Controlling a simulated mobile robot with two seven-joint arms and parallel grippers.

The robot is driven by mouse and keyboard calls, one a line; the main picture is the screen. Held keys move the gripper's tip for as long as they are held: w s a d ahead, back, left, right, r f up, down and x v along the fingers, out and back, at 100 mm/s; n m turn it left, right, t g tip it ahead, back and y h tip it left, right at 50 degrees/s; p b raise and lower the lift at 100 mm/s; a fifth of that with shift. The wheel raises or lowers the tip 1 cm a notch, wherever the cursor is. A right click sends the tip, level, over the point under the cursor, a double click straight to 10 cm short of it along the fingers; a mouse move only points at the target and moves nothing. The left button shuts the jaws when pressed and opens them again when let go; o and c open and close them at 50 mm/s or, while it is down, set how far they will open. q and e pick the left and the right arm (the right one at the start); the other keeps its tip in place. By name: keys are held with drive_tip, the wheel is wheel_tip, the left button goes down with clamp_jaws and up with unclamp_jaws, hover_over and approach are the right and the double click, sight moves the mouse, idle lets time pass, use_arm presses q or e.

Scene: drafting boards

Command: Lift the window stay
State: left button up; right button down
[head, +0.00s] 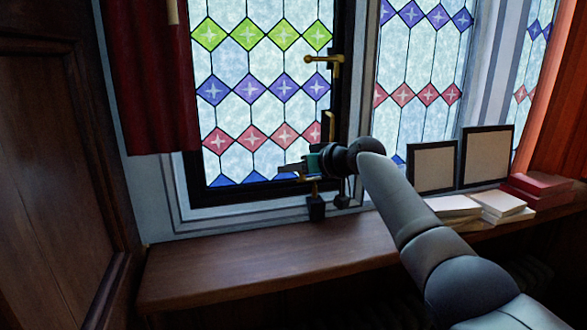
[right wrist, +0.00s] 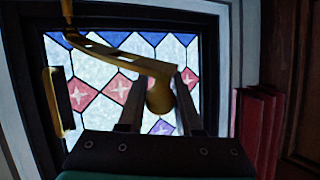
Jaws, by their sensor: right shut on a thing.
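The window stay (right wrist: 120,57) is a brass bar with a rounded knob end. In the right wrist view it runs from the upper left to between my right gripper's fingers (right wrist: 158,104), which are shut on it near the knob. In the head view my right gripper (head: 296,168) is at the lower right corner of the stained-glass window (head: 250,90), just above the sill. There it hides most of the stay. My left gripper is out of view.
A brass handle (head: 324,60) sits on the window frame above. A wooden sill (head: 260,259) runs below, mostly clear on the left. White books (head: 453,206), red books (head: 542,187) and two dark frames (head: 432,167) stand on the right. A red curtain (head: 152,80) hangs left.

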drive_tip(key=shift+r, duration=0.15)
drive_tip(key=c, duration=0.6)
unclamp_jaws()
drive_tip(key=shift+s, duration=0.1)
drive_tip(key=b+v, duration=0.3)
drive_tip(key=v, duration=1.2)
drive_tip(key=shift+b, duration=0.3)
drive_tip(key=shift+s, duration=0.1)
